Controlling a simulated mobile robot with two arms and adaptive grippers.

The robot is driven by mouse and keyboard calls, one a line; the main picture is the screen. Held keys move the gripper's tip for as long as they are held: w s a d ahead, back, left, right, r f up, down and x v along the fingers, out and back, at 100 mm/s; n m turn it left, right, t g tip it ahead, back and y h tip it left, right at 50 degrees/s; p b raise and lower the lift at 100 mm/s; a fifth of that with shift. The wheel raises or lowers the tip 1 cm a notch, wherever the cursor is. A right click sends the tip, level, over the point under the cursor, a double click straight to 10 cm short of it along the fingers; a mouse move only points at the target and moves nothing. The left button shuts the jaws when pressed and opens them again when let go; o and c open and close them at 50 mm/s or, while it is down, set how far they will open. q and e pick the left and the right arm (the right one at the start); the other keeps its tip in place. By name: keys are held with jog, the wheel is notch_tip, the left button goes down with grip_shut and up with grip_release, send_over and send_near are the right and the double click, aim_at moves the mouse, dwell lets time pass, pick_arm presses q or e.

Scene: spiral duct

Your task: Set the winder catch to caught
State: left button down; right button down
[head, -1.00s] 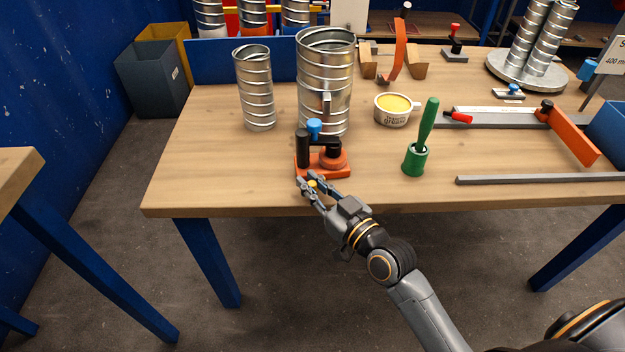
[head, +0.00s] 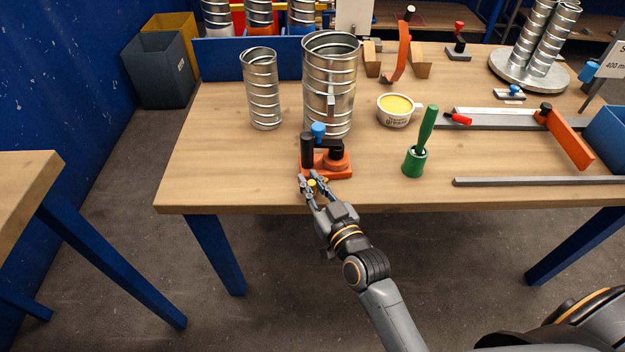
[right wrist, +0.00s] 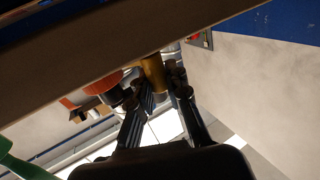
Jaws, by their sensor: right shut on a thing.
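The winder (head: 326,165) is a small orange base with black posts and a blue knob. It stands near the front edge of the table, before a large spiral duct. A small yellow catch knob (head: 312,185) is at its front, and it shows as a brass-coloured peg in the right wrist view (right wrist: 153,72). My right gripper (head: 311,181) reaches in from the front edge, with its fingers closed on either side of this yellow knob. The fingers partly hide the knob, and I cannot tell the catch's setting. My left gripper is not in view.
A large spiral duct (head: 328,80) and a thinner one (head: 263,90) stand behind the winder. A green-handled brush in its pot (head: 415,160) and a grease tub (head: 396,109) are to the right. A grey bar (head: 540,181) lies along the front right.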

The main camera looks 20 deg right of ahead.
jog(key=c, duration=1.3)
grip_release()
jog(key=s, duration=0.4)
jog(key=s+d, duration=0.1)
jog(key=s, duration=0.3)
jog(key=s+d, duration=0.1)
jog(key=s, duration=0.2)
jog(key=shift+s, duration=0.4)
